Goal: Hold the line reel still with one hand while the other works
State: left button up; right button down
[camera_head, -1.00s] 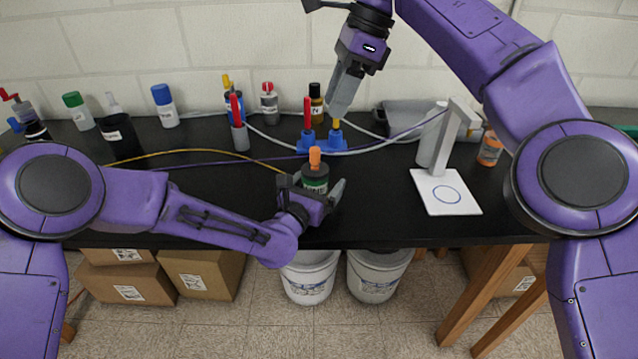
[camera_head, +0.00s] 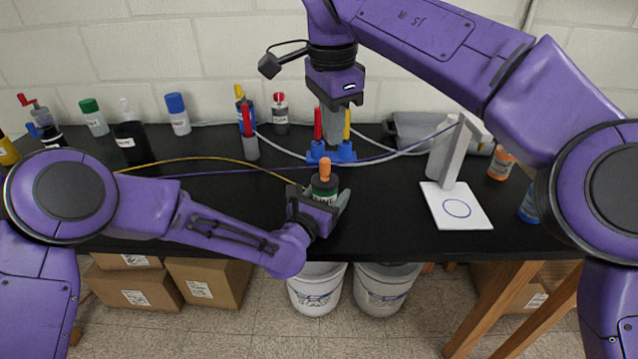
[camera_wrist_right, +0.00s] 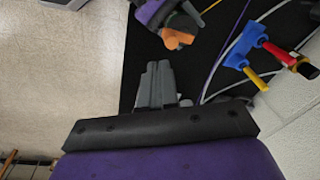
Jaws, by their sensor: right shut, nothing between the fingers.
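The line reel (camera_head: 324,187) seems to be the dark cylinder with a green label and an upright orange knob. It stands near the bench's front edge, its lower part partly hidden by my left gripper (camera_head: 322,204), whose fingers are shut around it. The orange knob (camera_wrist_right: 178,39) also shows in the right wrist view. My right gripper (camera_head: 334,142) is shut and empty, pointing down above the bench behind the reel, at the blue stand (camera_head: 343,154) with its red and yellow handles. Its grey fingers (camera_wrist_right: 156,68) lie together in the right wrist view.
A white plate with a blue ring (camera_head: 457,208) and grey post stands to the right. Several bottles, such as a blue-capped one (camera_head: 178,115), line the back left. Yellow (camera_head: 200,160) and purple cords cross the bench. Bare black bench (camera_head: 385,205) lies right of the reel.

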jog(key=s+a+f+n+t+h, duration=0.1)
jog(key=s+a+n+t+h, duration=0.25)
jog(key=n, duration=0.25)
jog(key=n+t, duration=1.1)
jog(key=n, duration=0.4)
send_near(325, 170)
notch_tip(325, 170, up, 3)
jog(key=s+a, duration=0.2)
jog(key=s+f+n+t+y, duration=0.2)
jog(key=s+f+n+y, duration=0.2)
jog(key=n, duration=0.6)
jog(key=w+d, duration=0.2)
jog(key=w, duration=1)
jog(key=shift+w+d, duration=0.25)
jog(key=shift+d, duration=0.15)
jog(key=shift+d+r+n+y, duration=0.1)
jog(key=shift+d+n+y, duration=0.2)
jog(key=shift+y, duration=0.25)
